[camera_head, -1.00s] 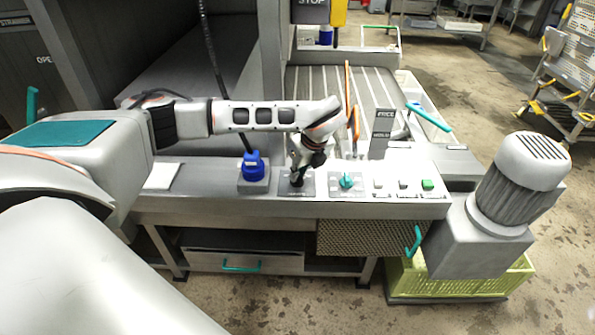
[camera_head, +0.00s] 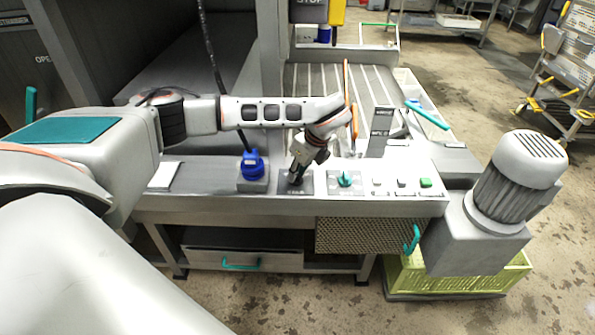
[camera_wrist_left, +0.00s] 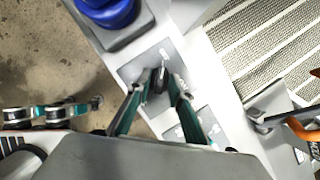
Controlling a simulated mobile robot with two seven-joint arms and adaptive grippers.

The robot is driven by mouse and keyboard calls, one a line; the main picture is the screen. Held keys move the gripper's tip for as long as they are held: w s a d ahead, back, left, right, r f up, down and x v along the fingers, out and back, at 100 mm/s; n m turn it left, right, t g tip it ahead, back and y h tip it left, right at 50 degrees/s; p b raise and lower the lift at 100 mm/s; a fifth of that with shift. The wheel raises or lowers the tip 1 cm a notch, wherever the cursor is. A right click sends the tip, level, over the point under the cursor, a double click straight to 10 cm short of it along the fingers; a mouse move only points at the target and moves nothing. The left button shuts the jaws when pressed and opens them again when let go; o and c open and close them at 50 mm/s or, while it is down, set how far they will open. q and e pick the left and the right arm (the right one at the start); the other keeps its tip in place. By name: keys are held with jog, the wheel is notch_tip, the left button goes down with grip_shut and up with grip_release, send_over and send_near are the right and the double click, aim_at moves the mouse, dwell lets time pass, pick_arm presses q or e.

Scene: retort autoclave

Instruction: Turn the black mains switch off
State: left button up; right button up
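The black mains switch (camera_wrist_left: 158,84) sits on a grey square plate (camera_wrist_left: 133,70) on the console top, between a blue plug and a teal rotary switch. My left gripper (camera_head: 294,179) reaches down to this switch, with its wrist leaning to the right in the head view. In the wrist view the two fingers of my left gripper (camera_wrist_left: 161,80) converge on either side of the black switch knob and look shut on it. In the head view the fingers mostly hide the knob, so its exact angle is unclear.
The blue plug (camera_head: 252,164) stands close left of the gripper. The teal rotary switch (camera_head: 344,179) and several push buttons (camera_head: 402,182) lie to its right.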

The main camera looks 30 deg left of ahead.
pick_arm(q)
jog(key=v, duration=1.2)
dwell(0.6)
